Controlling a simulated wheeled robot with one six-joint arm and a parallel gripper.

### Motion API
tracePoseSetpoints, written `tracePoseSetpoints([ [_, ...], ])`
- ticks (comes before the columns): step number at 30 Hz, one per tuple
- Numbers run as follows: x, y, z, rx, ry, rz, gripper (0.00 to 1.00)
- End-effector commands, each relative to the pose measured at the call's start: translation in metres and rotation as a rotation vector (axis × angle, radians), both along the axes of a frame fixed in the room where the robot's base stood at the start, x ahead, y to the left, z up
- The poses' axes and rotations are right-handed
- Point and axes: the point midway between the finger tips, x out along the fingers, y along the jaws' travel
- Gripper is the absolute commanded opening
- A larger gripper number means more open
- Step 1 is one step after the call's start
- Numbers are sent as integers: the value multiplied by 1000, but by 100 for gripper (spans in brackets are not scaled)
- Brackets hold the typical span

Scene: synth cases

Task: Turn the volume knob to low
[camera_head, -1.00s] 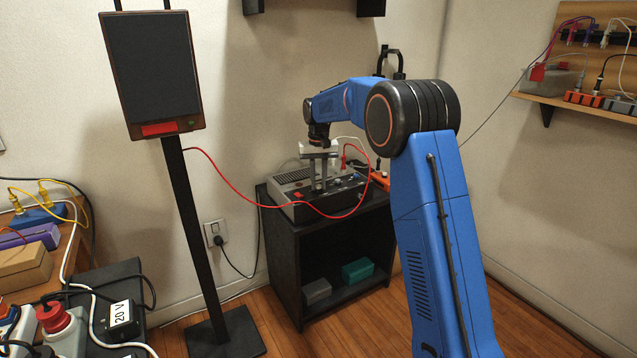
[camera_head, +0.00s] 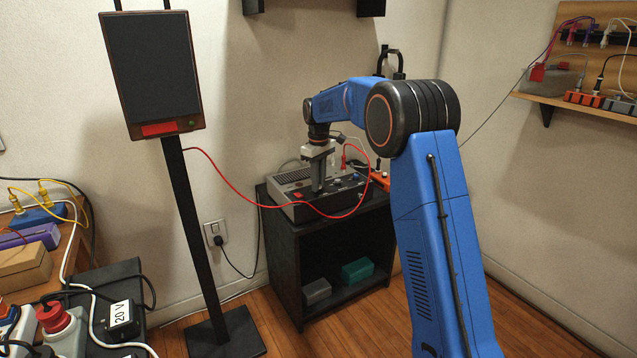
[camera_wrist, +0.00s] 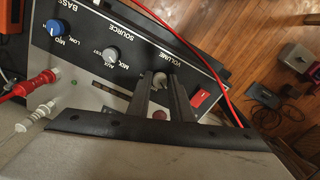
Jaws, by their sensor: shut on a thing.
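The amplifier (camera_head: 289,181) stands on the black cabinet, with its dark front panel (camera_wrist: 85,40) filling the upper left of the wrist view. The pale volume knob (camera_wrist: 159,79) sits under the VOLUME label, between my two fingertips. My gripper (camera_head: 318,190) points down at the panel and is shut on this knob; it also shows in the wrist view (camera_wrist: 160,85). The fingers hide part of the knob and its surroundings, so I cannot read its pointer or scale. The grey source knob (camera_wrist: 111,53) and blue bass knob (camera_wrist: 54,27) stand beside it.
A red rocker switch (camera_wrist: 201,97) is close beside my fingers. A red cable (camera_head: 262,204) hangs across the amplifier's front. Red and white plugs (camera_wrist: 36,84) stand up from the unit. A speaker on a stand (camera_head: 150,70) is to the left.

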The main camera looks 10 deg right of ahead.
Motion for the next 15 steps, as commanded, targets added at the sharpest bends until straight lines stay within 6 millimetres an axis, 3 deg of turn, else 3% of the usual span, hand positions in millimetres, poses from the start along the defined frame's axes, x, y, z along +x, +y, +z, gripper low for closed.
tracePoseSetpoints([
  [15,0,0,0,0,-1,50,0],
])
